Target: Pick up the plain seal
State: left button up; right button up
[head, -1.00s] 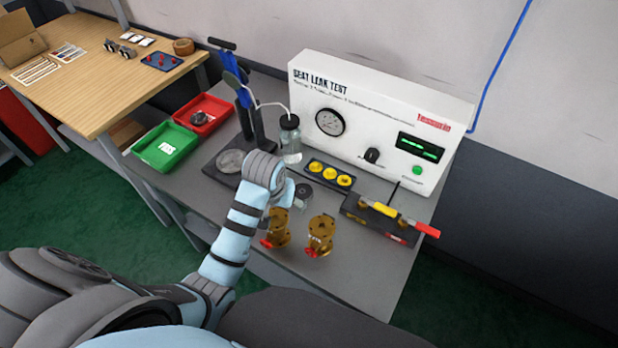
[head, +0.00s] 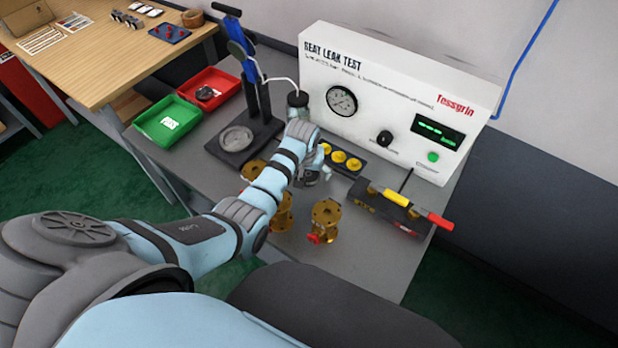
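A dark holder (head: 362,167) with round yellow pieces, possibly seals, lies on the grey bench in front of the test box. The middle yellow piece (head: 338,157) and the right one (head: 354,164) show clearly; a third at the left is close to my wrist. I cannot tell which, if any, is the plain seal. My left arm reaches over the bench, and its gripper (head: 314,179) is just left of and in front of the holder. My wrist mostly hides the fingers, so their opening and anything between them are unclear. My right gripper is out of view.
Brass valves (head: 325,219) stand in front of the holder, some partly behind my arm. A black fixture with a red handle (head: 440,221) is at the right. The seat leak test box (head: 395,95) blocks the back. Green (head: 168,122) and red (head: 208,88) trays lie left.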

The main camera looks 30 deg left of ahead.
pick_arm(q)
jog(key=shift+c, duration=0.9)
jog(key=c, duration=1.2)
jog(key=shift+c, duration=1.3)
jog(key=shift+r, duration=0.1)
